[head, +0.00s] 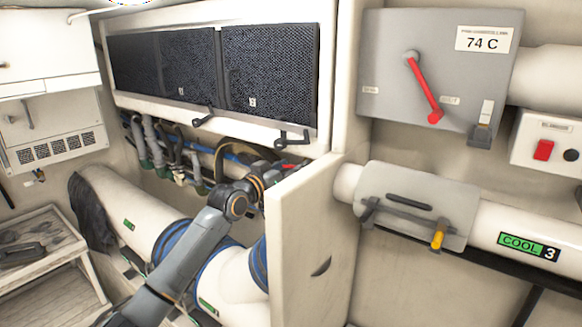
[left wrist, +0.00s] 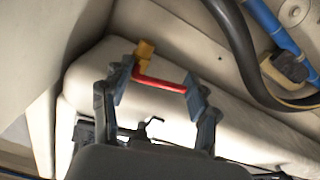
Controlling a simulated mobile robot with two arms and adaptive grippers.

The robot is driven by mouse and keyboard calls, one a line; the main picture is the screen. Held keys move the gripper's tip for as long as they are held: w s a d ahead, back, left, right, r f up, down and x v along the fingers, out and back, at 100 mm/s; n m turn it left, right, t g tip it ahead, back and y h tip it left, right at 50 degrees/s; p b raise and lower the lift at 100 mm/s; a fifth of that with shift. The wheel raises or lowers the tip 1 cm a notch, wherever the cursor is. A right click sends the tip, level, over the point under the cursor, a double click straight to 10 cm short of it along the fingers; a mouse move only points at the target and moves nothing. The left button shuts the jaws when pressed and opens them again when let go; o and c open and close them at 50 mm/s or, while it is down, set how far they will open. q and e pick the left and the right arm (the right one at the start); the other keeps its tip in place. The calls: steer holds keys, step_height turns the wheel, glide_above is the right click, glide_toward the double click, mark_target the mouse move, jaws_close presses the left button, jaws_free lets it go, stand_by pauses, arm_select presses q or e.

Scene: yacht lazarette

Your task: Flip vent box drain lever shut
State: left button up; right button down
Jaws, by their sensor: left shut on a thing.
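A red lever (left wrist: 160,83) with a yellow fitting (left wrist: 145,49) at its left end shows in the left wrist view. My left gripper (left wrist: 156,86) has its two fingers at the lever's ends and is shut on it. In the head view my left gripper (head: 280,172) is under the white box (head: 230,124) with black mesh panels, and only a bit of red shows there. The partition's edge is close to its right, and the arm hides part of the pipes. My right gripper is not in view.
A white upright partition (head: 310,245) stands just right of my left gripper. Hoses (head: 170,150) run behind, and a large white duct (head: 170,225) lies below. A grey panel (head: 437,60) with another red lever (head: 424,88) is at upper right.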

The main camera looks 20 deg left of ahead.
arm_select(q)
steer(key=shift+a+r+m+b, duration=0.1)
steer(key=shift+a+m+b, duration=0.1)
steer(key=shift+m+b, duration=0.55)
steer(key=shift+r+m, duration=0.3)
steer(key=shift+m, duration=0.25)
steer(key=o, duration=1)
steer(key=shift+w, duration=0.1)
steer(key=shift+c, duration=0.2)
steer(key=shift+w+a+f, duration=0.1)
steer(key=shift+a, duration=0.05)
